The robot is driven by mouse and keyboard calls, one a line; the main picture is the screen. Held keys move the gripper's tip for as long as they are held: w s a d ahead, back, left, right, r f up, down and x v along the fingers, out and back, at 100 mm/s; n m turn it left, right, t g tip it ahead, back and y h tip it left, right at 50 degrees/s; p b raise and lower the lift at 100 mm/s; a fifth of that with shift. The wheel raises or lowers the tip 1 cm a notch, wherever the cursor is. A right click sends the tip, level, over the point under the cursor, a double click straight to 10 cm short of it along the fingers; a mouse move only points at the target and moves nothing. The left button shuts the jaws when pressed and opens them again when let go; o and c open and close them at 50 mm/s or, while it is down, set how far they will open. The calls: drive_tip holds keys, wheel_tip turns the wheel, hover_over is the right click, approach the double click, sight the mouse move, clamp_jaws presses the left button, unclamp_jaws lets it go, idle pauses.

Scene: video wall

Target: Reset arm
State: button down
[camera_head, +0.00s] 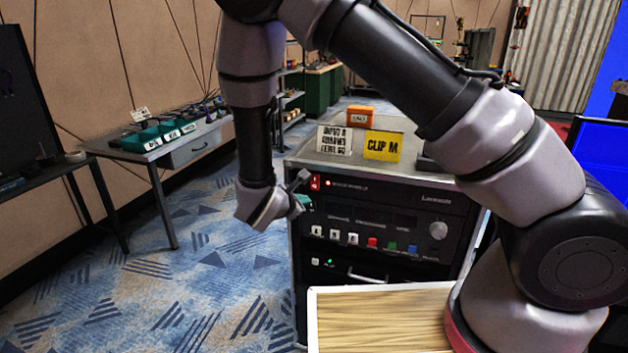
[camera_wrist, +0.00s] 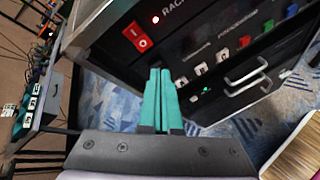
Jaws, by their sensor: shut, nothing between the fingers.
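My gripper (camera_wrist: 160,95) has two teal fingers pressed together with nothing between them. In the head view its tip (camera_head: 303,201) shows small at the left front edge of the black rack unit (camera_head: 385,215). My arm bends from the right of the picture over the rack and down to its left side. In the wrist view the fingers point toward the rack's front panel, just below the red power switch (camera_wrist: 137,36). I cannot tell whether they touch the rack.
A yellow "CLIP M" card (camera_head: 384,145), a white card (camera_head: 334,140) and an orange box (camera_head: 360,116) stand on the rack top. A wood-topped surface (camera_head: 380,320) is in front. A grey table (camera_head: 165,140) with teal bins stands left. Open carpet (camera_head: 210,290) lies between.

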drive_tip(key=s+d+r+m+g, duration=0.2)
drive_tip(key=d+r+m+g, duration=0.2)
drive_tip(key=d+r+m, duration=0.5)
drive_tip(key=s+d+r+m+g, duration=0.2)
drive_tip(key=d+r+m+g, duration=0.2)
drive_tip(key=d+r+m, duration=0.5)
drive_tip(key=s+d+r+m+t+y, duration=0.2)
drive_tip(key=s+d+r+m+y, duration=0.1)
drive_tip(key=s+r, duration=0.3)
drive_tip(key=s+d+r+m+t+y, duration=0.2)
drive_tip(key=s+d+r+m+y, duration=0.2)
drive_tip(key=r, duration=0.7)
drive_tip(key=s+m, duration=0.2)
drive_tip(key=s, duration=0.1)
drive_tip(key=shift+s+d+m, duration=0.15)
drive_tip(key=shift+d+m, duration=0.1)
drive_tip(key=shift+m, duration=0.05)
